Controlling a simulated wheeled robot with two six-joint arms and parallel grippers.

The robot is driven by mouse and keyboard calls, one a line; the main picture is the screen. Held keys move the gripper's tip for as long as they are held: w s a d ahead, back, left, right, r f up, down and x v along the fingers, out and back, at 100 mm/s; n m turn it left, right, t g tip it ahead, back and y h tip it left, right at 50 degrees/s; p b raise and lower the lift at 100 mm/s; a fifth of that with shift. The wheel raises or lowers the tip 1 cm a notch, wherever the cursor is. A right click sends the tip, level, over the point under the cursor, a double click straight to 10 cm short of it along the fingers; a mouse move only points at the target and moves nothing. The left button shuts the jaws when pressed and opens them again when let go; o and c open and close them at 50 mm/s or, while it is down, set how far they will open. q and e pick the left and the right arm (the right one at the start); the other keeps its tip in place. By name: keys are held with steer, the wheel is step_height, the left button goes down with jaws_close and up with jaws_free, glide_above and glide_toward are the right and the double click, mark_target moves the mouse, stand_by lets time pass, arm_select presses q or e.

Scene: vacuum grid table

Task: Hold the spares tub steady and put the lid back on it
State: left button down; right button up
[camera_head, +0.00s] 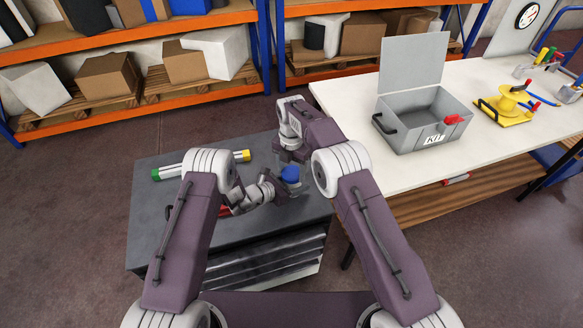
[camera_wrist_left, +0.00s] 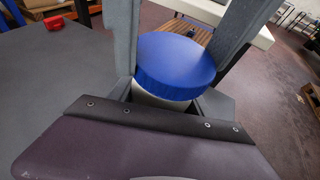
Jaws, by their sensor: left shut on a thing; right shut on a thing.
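The blue round lid (camera_head: 290,174) shows over the grey cart; it also shows in the left wrist view (camera_wrist_left: 176,62). The pale tub (camera_wrist_left: 160,100) is directly under it, mostly hidden by the lid and my left gripper. My left gripper (camera_head: 279,187) is shut around the tub, one grey finger on each side in the left wrist view (camera_wrist_left: 178,75). My right gripper (camera_head: 290,160) comes down from above at the lid and is shut on it, its fingertips largely hidden. I cannot tell whether the lid is fully seated.
The grey cart top (camera_head: 150,215) carries a level-like bar (camera_head: 200,166) with green and yellow ends and a red object (camera_wrist_left: 53,22). A white bench (camera_head: 350,100) at right holds an open grey kit box (camera_head: 425,115) and a yellow tool (camera_head: 505,105). Loaded shelves stand behind.

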steer(key=shift+f, duration=0.6)
stand_by(0.6)
steer(key=m, duration=1)
steer(key=shift+w+a, duration=0.1)
steer(key=shift+w, duration=0.05)
steer(key=o, duration=1.3)
